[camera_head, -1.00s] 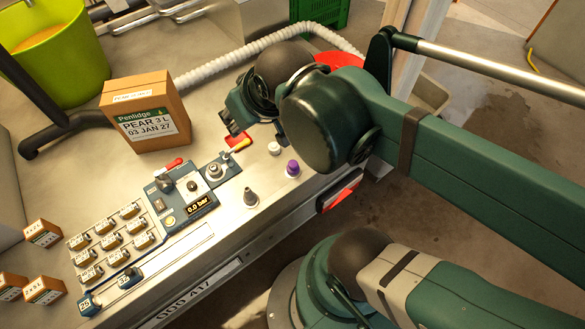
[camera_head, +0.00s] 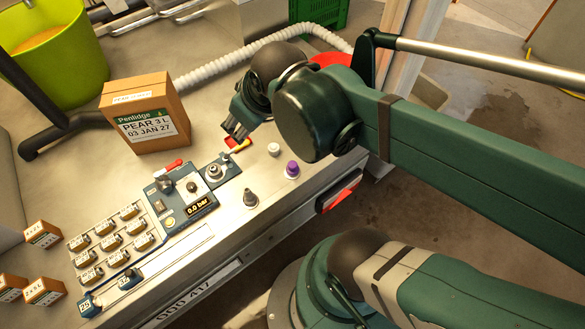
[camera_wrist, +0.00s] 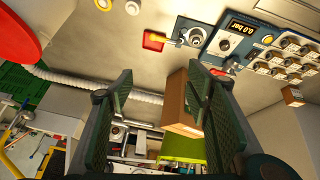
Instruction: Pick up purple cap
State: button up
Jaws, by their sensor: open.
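The purple cap (camera_head: 292,168) sits upright on the metal table near its right front edge. My gripper (camera_head: 238,132) is up and to the left of the cap in the head view, apart from it. Its fingers are spread and empty; the gap between them (camera_wrist: 160,72) shows in the wrist view. I cannot make out the purple cap in the wrist view.
A white cap (camera_head: 273,149) and a dark grey cone-shaped piece (camera_head: 250,197) stand near the purple cap. A red and yellow valve (camera_head: 238,144) is below my fingertips in the head view. A control panel (camera_head: 180,197) and a cardboard box (camera_head: 150,112) stand further left.

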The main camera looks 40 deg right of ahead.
jog(key=d+f+n+g, duration=0.3)
jog(key=d+f+n, duration=0.3)
jog(key=f+n, duration=0.35)
jog(key=n+g+p, duration=0.2)
jog(key=n+g, duration=0.1)
jog(key=n, duration=0.4)
send_over(292, 164)
jog(key=shift+m, duration=0.25)
jog(key=f, duration=0.9)
jog(key=shift+w+a, duration=0.3)
jog(key=shift+s+d+f+n, duration=0.25)
jog(key=shift+s+f+n, duration=0.25)
jog(key=shift+f+n, duration=0.2)
jog(key=shift+f, duration=0.15)
jog(key=shift+f+b, duration=0.65)
jog(key=shift+f, duration=0.5)
jog(key=shift+w+f+b, duration=0.1)
jog(key=shift+f+b, duration=1.15)
jog(key=shift+f, duration=1.35)
jog(key=c, duration=1)
